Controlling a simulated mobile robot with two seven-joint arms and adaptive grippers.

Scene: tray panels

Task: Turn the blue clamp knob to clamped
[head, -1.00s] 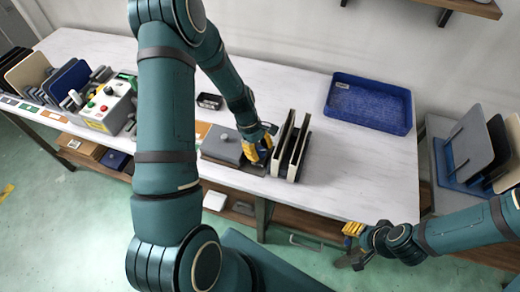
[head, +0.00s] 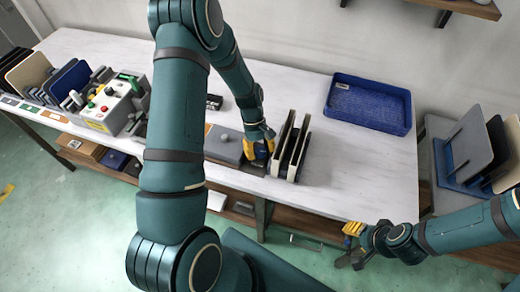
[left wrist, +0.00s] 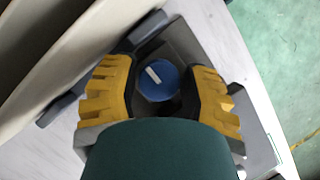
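The blue clamp knob (left wrist: 158,80) is round with a white bar mark, set slantwise in the left wrist view. My left gripper (left wrist: 160,85) is around it, one yellow finger on each side. I cannot tell whether both pads touch it. In the head view my left gripper (head: 258,150) is low over the dark fixture beside the upright panels (head: 286,143) and hides the knob. My right gripper (head: 350,245) is open and empty, off the table's front edge.
A grey plate with a small handle (head: 222,146) lies left of the left gripper. A blue tray (head: 368,104) stands at the back right. A control box with buttons (head: 108,106) and panel racks stand at the left.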

